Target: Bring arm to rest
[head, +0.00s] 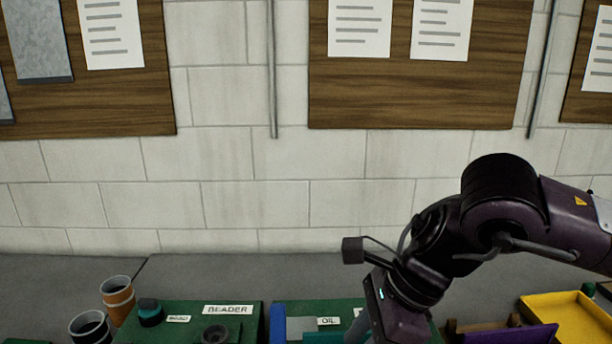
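My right arm (500,215) comes in from the right, dark purple and black, bent at a joint and pointing down over the bench. Its wrist (400,300) is at the bottom of the head view, above the green boards. The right gripper's fingers are cut off by the lower edge or hidden, so their state does not show. My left arm and gripper are not in view.
A grey bench (210,272) runs along a white block wall. Green boards carry labels "BEADER" (228,309) and "OIL" (329,321). Two cups, one orange (118,300), stand at left. A yellow tray (570,315) and purple piece (510,335) lie at right.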

